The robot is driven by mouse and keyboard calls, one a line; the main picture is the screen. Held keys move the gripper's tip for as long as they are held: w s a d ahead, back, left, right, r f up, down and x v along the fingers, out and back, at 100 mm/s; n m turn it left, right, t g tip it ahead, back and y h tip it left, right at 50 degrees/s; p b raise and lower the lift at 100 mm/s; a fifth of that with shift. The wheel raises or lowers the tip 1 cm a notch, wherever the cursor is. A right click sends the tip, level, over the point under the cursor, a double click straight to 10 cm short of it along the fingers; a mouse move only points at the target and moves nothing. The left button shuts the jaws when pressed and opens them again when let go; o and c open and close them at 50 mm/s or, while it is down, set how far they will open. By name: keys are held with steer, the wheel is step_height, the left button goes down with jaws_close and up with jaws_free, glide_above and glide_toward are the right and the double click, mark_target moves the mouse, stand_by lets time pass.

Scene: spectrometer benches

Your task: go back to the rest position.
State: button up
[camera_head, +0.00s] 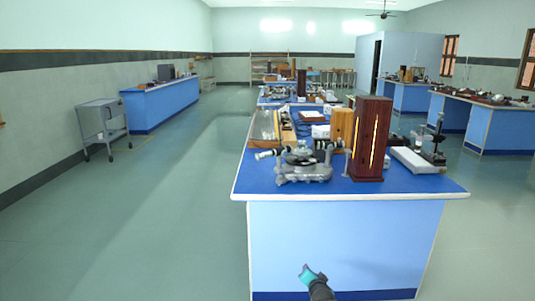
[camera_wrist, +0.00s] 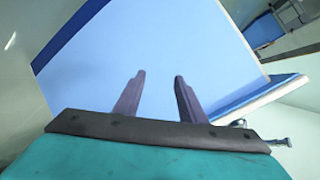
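My gripper (camera_wrist: 158,92) shows in the wrist view with its two dark fingers apart and nothing between them. In the head view a teal part of my arm's end shows low in front of the bench's light-blue front panel; the fingers are not clear there. The nearest bench (camera_head: 345,250) has a blue top with a white edge, and its panel (camera_wrist: 150,50) fills much of the wrist view. My gripper is below the bench top's level and touches nothing that I can see.
A spectrometer (camera_head: 303,166), a dark red wooden box (camera_head: 370,138) and other instruments stand on the near bench. A grey trolley (camera_head: 102,125) and a blue counter (camera_head: 160,104) are at the left. More benches (camera_head: 488,125) stand at the right. The floor (camera_head: 130,220) left of the bench is clear.

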steer(key=s+a+f+n+g+p, duration=0.1)
steer(key=s+f+n+g+p, duration=0.3)
steer(key=s+f, duration=0.85)
steer(key=s+f+m+g+p, duration=0.1)
steer(key=s+f+g, duration=0.4)
steer(key=s+f, duration=0.75)
steer(key=s+r+n+g, duration=0.1)
steer(key=s+n+g, duration=0.1)
steer(key=s, duration=0.7)
steer(key=s+r+n+g, duration=0.1)
steer(key=s+g, duration=0.3)
steer(key=s, duration=0.6)
steer(key=s+r+n+g+p, duration=0.1)
steer(key=s+r+n+g, duration=0.1)
steer(key=s, duration=0.8)
steer(key=shift+d+n+g, duration=0.25)
steer(key=shift+n+g, duration=0.05)
steer(key=shift+g, duration=0.3)
steer(key=shift+r, duration=0.1)
steer(key=shift+c, duration=0.6)
steer(key=shift+w, duration=0.15)
